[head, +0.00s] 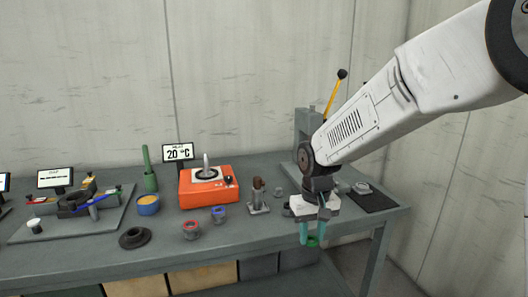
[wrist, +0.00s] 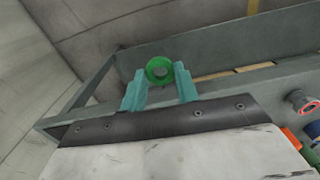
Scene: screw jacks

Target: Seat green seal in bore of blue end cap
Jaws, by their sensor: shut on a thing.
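The green seal (wrist: 151,73) is a small ring held between the teal fingertips of my gripper (wrist: 160,82) in the wrist view. In the head view my gripper (head: 312,234) hangs near the table's front right edge, with a bit of the green seal (head: 313,241) showing between its fingers. The blue end cap (head: 219,215) is a small grey cup with a blue rim, standing on the table well to the left of my gripper. Its bore is too small to make out.
A red-rimmed grey cup (head: 191,231) stands left of the blue end cap, and a dark flanged ring (head: 134,238) further left. An orange heater (head: 207,187) is behind them.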

